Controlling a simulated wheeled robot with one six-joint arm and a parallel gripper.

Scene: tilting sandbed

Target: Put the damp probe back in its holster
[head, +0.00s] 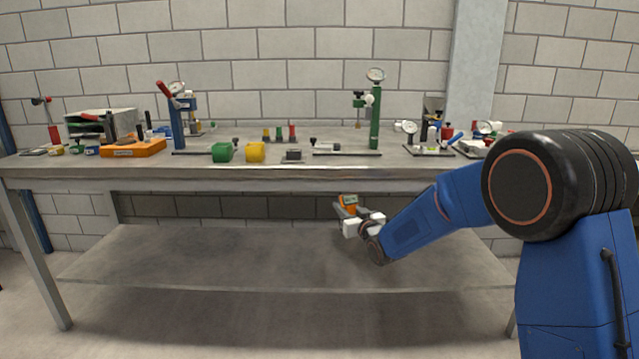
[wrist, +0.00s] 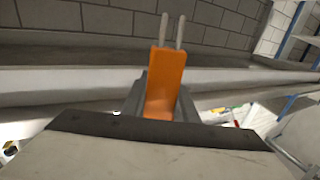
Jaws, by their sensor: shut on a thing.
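The damp probe (head: 349,201) is orange with a small greenish display, and it is in my gripper (head: 347,211) in front of the bench, just below the front edge of its top. In the wrist view the orange body of the probe (wrist: 166,85) stands between the dark fingers of my gripper (wrist: 160,100), with two pale metal prongs pointing away from me. My gripper is shut on it. The fingers hide part of its lower body. I cannot make out for sure which thing on the bench is the holster.
The bench top (head: 300,165) carries an orange tray (head: 133,149), a blue stand (head: 177,124), a green stand with a gauge (head: 375,118), green (head: 222,152) and yellow (head: 256,152) blocks. Small gauges and fittings crowd the right end. The lower shelf (head: 220,255) is bare.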

